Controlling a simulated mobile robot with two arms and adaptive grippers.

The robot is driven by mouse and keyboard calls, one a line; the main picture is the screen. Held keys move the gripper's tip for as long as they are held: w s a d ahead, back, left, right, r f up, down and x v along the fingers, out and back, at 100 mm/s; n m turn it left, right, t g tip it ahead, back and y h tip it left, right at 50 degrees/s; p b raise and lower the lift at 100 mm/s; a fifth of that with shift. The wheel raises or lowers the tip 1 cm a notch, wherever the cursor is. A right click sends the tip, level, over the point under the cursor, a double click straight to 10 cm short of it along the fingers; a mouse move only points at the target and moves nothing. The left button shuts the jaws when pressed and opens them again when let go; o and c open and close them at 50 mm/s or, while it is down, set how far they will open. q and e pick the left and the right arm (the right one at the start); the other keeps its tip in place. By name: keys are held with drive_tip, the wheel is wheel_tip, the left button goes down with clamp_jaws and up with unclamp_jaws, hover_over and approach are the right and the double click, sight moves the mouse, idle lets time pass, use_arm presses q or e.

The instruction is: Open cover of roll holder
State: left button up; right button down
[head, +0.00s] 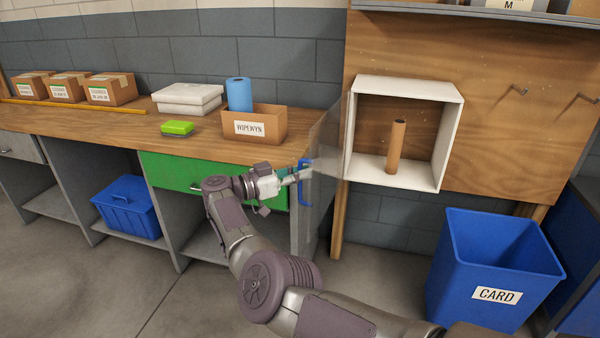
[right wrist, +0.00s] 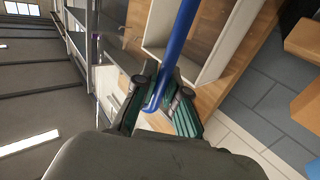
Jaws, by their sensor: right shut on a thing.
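The roll holder is a white open-fronted box (head: 454,135) on the wooden wall panel. A bare brown cardboard tube (head: 397,148) stands upright inside it. The clear cover (head: 328,140) is swung out to the left of the box, leaving the front open. Its blue handle (head: 304,188) is at the cover's outer edge. My right gripper (head: 299,174) is shut on this handle. In the right wrist view, the blue handle (right wrist: 181,38) runs between the fingers of the gripper (right wrist: 160,102). My left gripper is not in view.
A wooden workbench (head: 130,125) with a green drawer (head: 180,170) stands left of the cover. On it are a box (head: 265,113) with a blue roll (head: 239,95), and a green item (head: 177,128). A blue CARD bin (head: 490,260) stands below right.

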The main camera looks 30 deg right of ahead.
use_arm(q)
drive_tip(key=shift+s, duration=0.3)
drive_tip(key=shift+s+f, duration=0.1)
use_arm(e)
drive_tip(key=c, duration=1.2)
unclamp_jaws()
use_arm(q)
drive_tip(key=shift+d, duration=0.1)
